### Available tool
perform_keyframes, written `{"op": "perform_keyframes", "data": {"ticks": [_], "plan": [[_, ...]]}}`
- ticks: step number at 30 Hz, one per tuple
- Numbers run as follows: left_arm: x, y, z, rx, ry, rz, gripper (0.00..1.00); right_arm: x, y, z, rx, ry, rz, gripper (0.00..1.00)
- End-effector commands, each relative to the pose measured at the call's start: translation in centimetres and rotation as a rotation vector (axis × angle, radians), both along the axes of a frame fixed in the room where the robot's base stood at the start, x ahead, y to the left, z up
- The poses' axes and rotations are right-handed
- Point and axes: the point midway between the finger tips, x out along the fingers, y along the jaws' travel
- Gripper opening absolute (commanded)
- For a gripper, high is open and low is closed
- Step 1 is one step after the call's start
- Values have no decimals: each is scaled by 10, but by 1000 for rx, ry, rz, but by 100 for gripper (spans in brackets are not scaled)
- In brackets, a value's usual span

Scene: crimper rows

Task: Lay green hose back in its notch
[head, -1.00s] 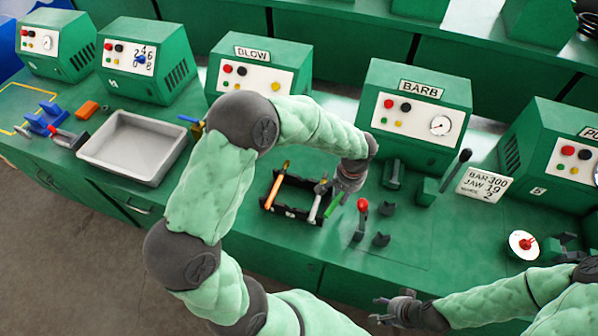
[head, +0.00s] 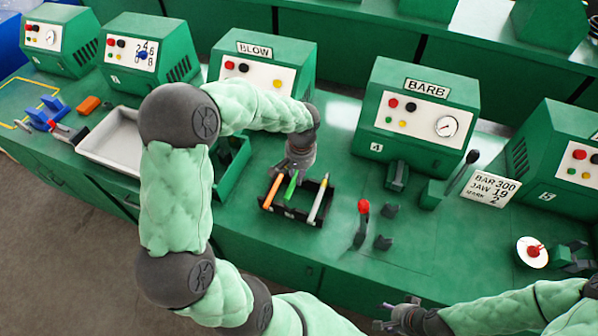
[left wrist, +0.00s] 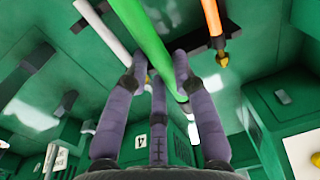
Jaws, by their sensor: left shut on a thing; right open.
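The green hose (head: 291,187) is between the orange hose (head: 272,192) and the white hose (head: 319,200), at the middle of the black notched rack (head: 291,213). My left gripper (head: 298,166) is shut on its far end from above. In the left wrist view the fingers (left wrist: 165,72) close around the green hose (left wrist: 150,42), with the white hose (left wrist: 104,30) and orange hose (left wrist: 211,20) either side. I cannot tell whether the green hose touches its notch. My right gripper (head: 388,314) is open and empty at the bottom, away from the rack.
A red-knobbed lever (head: 362,220) and small black blocks (head: 382,243) stand right of the rack. The BARB machine (head: 415,120) and BLOW machine (head: 260,70) stand behind. A grey tray (head: 112,145) is at left, partly behind my arm. The bench front is clear.

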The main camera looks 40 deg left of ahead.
Motion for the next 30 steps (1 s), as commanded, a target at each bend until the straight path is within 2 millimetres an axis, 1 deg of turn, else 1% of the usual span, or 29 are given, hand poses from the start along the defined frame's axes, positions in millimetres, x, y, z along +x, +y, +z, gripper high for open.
{"op": "perform_keyframes", "data": {"ticks": [1,21,25,30], "plan": [[0,0,-7,0,0,0,0,0,0,-6,0,0,0,54],[0,0,-76,0,0,-1,0,0,0,-56,0,0,0,54],[0,0,-87,0,-1,0,0,0,0,-64,0,0,0,54],[1,0,-94,0,-1,0,0,0,0,-70,0,0,0,54]]}}
